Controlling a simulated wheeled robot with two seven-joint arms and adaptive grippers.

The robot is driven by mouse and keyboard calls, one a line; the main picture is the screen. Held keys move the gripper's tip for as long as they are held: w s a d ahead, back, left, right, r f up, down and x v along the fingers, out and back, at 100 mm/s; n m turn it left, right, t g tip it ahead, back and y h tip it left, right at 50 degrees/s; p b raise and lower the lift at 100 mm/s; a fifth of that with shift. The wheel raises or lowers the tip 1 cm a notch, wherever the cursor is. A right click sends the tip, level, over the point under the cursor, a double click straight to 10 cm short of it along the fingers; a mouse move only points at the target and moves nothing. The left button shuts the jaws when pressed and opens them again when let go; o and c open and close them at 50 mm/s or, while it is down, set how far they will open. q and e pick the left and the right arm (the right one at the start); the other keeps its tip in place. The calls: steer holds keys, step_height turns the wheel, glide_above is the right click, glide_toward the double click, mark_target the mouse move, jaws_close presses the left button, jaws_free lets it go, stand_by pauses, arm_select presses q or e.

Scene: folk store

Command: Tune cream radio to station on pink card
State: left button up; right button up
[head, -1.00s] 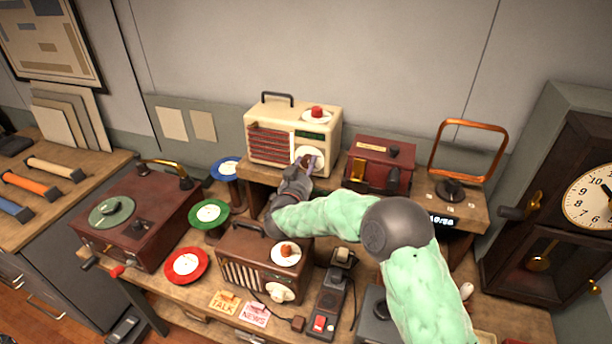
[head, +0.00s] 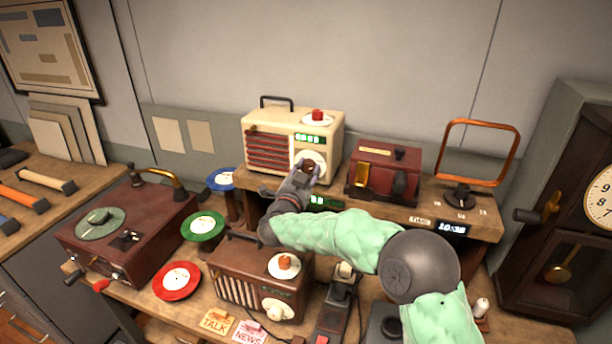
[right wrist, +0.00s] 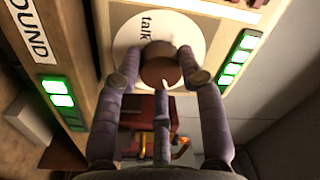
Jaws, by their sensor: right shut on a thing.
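The cream radio (head: 282,122) stands on the raised shelf, with a red knob (head: 317,115) on top and a lit green display (head: 309,138). My right gripper (head: 309,168) is shut on the brown tuning knob (right wrist: 160,68) on its front. In the right wrist view the white dial (right wrist: 203,38) around the knob reads "talk", and a pale mark shows on the knob's lower edge. Other dial words are hidden or unreadable. The pink card (head: 249,333) reads "NEWS" and lies on the lower table beside an orange "TALK" card (head: 216,320). My left gripper is out of view.
A brown radio (head: 235,263) stands below my right forearm. A dark red box (head: 385,170) and a copper loop frame (head: 513,145) stand right of the cream radio. A red turntable (head: 125,235) and red, green and blue discs are at left.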

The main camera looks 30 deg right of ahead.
steer(key=shift+d+r, duration=0.15)
steer(key=shift+r, duration=0.05)
steer(key=o, duration=1.1)
steer(key=shift+s, duration=0.1)
steer(key=shift+o, duration=0.2)
steer(key=shift+s, duration=0.1)
steer(key=shift+f, duration=0.15)
steer(key=shift+a, duration=0.25)
steer(key=v, duration=1.1)
steer(key=shift+s+a, duration=0.15)
steer(key=shift+s, duration=0.15)
